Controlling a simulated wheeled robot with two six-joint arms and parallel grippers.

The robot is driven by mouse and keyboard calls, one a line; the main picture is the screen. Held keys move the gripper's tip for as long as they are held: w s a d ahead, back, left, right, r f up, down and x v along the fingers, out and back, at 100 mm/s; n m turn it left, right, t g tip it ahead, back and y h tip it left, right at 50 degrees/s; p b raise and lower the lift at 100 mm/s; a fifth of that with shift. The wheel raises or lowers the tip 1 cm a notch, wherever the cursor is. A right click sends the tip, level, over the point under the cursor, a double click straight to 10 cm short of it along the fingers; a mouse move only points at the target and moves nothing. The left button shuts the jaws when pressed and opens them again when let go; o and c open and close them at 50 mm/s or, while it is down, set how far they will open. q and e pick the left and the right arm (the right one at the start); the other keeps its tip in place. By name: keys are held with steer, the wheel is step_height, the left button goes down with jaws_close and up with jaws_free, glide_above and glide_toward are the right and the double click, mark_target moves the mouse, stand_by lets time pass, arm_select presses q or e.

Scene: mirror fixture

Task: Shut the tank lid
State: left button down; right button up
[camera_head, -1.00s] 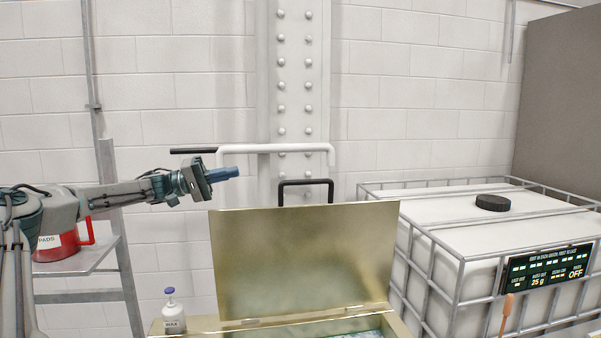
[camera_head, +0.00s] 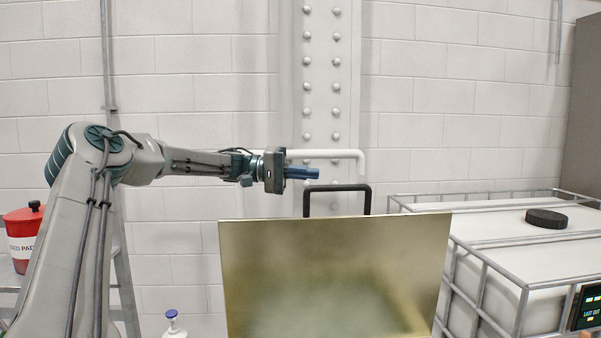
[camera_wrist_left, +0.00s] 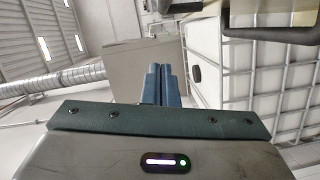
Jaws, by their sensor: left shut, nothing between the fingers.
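The tank lid (camera_head: 335,285) is a gold metal panel standing up, open, at the bottom centre of the head view. A black handle (camera_head: 337,187) shows above its top edge. My left gripper (camera_head: 303,173) is shut and empty, above the lid's top edge and just left of the handle's top, apparently clear of both. Its blue fingers (camera_wrist_left: 161,85) are together in the left wrist view. A pale panel with a dark bar is at that view's top right; I cannot tell whether it is the lid. The tank body is below the head view. My right gripper is not in view.
A caged white container (camera_head: 510,255) with a black cap (camera_head: 546,218) stands at the right. A riveted column (camera_head: 320,70) and a white pipe (camera_head: 345,154) are behind the lid. A red pot (camera_head: 20,235) and a pump bottle (camera_head: 173,325) are at the left.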

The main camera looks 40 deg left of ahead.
arm_select(q)
steer(key=w+d+f+p, duration=0.1)
steer(key=d+p, duration=0.2)
steer(key=d, duration=0.4)
steer(key=shift+d+f, duration=0.25)
steer(key=shift+d, duration=0.1)
steer(key=shift+p, duration=0.3)
